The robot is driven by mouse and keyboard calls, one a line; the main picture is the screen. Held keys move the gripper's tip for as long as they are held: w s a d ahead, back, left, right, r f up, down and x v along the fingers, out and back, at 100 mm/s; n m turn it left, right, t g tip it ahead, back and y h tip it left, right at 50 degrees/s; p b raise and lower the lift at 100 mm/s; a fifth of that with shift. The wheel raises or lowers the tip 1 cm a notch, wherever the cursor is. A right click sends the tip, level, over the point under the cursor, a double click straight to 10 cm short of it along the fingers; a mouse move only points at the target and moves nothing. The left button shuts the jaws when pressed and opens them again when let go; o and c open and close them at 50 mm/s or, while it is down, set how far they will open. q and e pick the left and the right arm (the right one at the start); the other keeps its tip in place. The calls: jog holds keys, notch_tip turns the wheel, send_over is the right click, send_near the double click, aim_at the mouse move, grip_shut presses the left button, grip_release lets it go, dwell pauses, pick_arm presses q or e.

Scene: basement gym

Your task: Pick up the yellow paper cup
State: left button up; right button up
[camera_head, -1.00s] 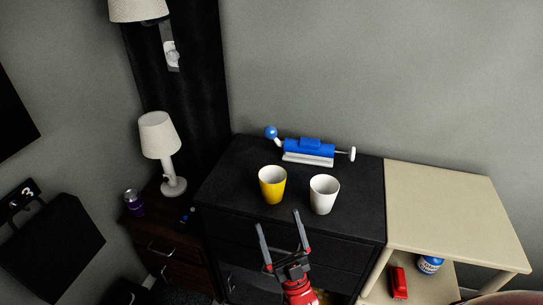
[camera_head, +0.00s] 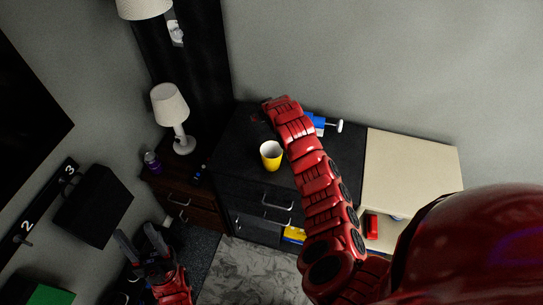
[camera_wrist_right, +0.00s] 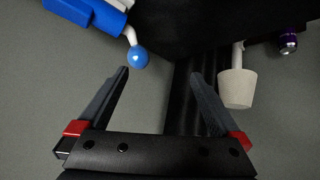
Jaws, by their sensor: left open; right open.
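The yellow paper cup (camera_head: 271,160) stands upright on the black dresser (camera_head: 240,150) in the head view, just left of my right arm. It is apart from both grippers and does not show in the right wrist view. My left gripper (camera_head: 138,236) is open and empty at the lower left, over the floor and well away from the cup. My right arm reaches across the dresser past the cup. In the right wrist view my right gripper (camera_wrist_right: 160,74) is open with nothing between its fingers. In the head view its fingers are mostly hidden by the arm.
A blue toy (camera_head: 319,122) lies behind my right arm; its blue ball (camera_wrist_right: 138,57) is near my right fingers. A white lamp (camera_head: 170,105) and purple can (camera_head: 151,160) stand left on the brown nightstand (camera_head: 160,185). The beige table (camera_head: 410,165) has a clear top.

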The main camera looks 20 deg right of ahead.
jog(key=s+a+r+m+g, duration=0.1)
jog(key=s+r+g, duration=0.3)
jog(key=s+g, duration=0.5)
jog(key=t+b, duration=0.2)
jog(key=b, duration=0.3)
send_near(272, 156)
jog(key=shift+s+a+f+y, duration=0.1)
jog(key=shift+s+f+y, duration=0.2)
jog(key=shift+s+f, duration=0.35)
jog(key=shift+w+f+p, duration=0.1)
jog(key=shift+f+p, duration=0.25)
jog(key=shift+p, duration=0.35)
jog(key=shift+f, duration=0.35)
jog(key=shift+f+p, duration=0.3)
jog(key=shift+p, duration=0.15)
notch_tip(272, 156, down, 3)
jog(key=shift+w+a+g+p, duration=0.15)
jog(key=shift+g+p, duration=0.15)
jog(key=shift+p, duration=0.75)
jog(key=shift+w+f, duration=0.2)
jog(key=shift+f, duration=0.75)
